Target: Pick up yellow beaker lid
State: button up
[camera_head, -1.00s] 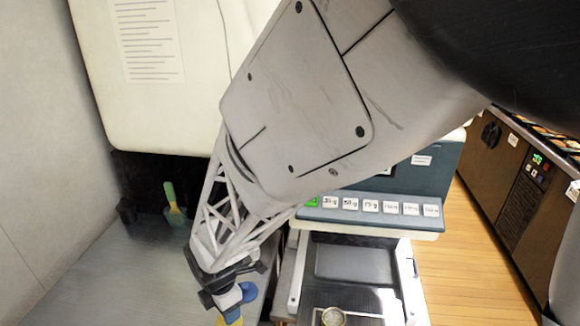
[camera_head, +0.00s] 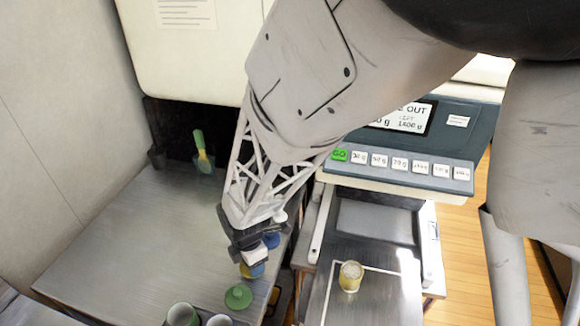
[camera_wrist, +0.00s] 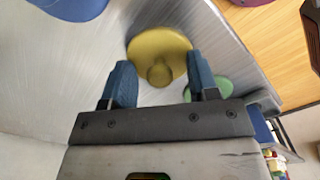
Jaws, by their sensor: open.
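The yellow beaker lid (camera_wrist: 160,42) is a round yellow disc with a knob, lying on the metal counter (camera_wrist: 75,60). In the wrist view its knob lies between the two dark blue fingers of my gripper (camera_wrist: 159,68). The fingers are open and apart, one on each side of the knob, with no visible hold on it. I cannot tell the exact height of the fingertips. In the head view my gripper (camera_head: 252,262) points down over the lid and hides most of it; a bit of yellow (camera_head: 245,271) shows below.
A green lid (camera_head: 238,297) lies close by in front, and a blue object (camera_head: 272,240) stands just behind the gripper. A green beaker (camera_head: 181,314) is at the bottom edge. A yellow beaker (camera_head: 350,277) stands on the machine's plate to the right. The counter's left is clear.

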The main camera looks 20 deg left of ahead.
jog(key=c, duration=1)
jog(key=shift+r, duration=0.2)
jog(key=shift+r, duration=0.85)
jog(key=shift+s+d+r, duration=0.2)
jog(key=shift+r, duration=0.6)
jog(key=s+d, duration=0.3)
jog(key=s+d+r, duration=0.1)
jog(key=s+d, duration=0.6)
jog(key=d, duration=0.1)
jog(key=shift+s+r, duration=0.15)
jog(key=shift+s, duration=0.2)
jog(key=shift+w+d, duration=0.1)
jog(key=shift+w, duration=0.05)
